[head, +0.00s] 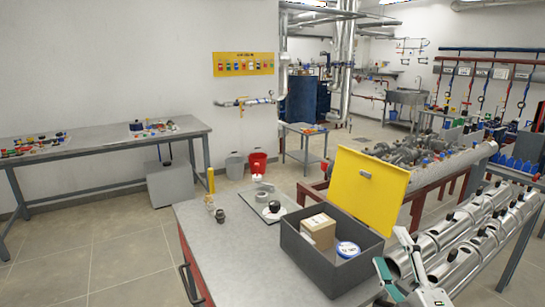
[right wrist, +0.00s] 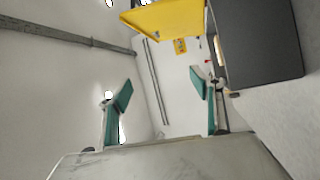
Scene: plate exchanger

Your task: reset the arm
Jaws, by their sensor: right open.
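My right gripper (head: 412,280) shows at the lower right of the head view, beside the right end of the grey box and in front of the steel pipes. Its two green-padded fingers stand wide apart with nothing between them; they also show in the right wrist view (right wrist: 161,96). My left gripper is not in the head view.
A dark grey box (head: 310,265) with its yellow lid (head: 368,183) raised stands on the workbench (head: 225,265). It holds a cardboard box (head: 318,229) and a blue-white round tin (head: 347,249). Steel pipes (head: 470,240) lie at the right. The bench's left front is clear.

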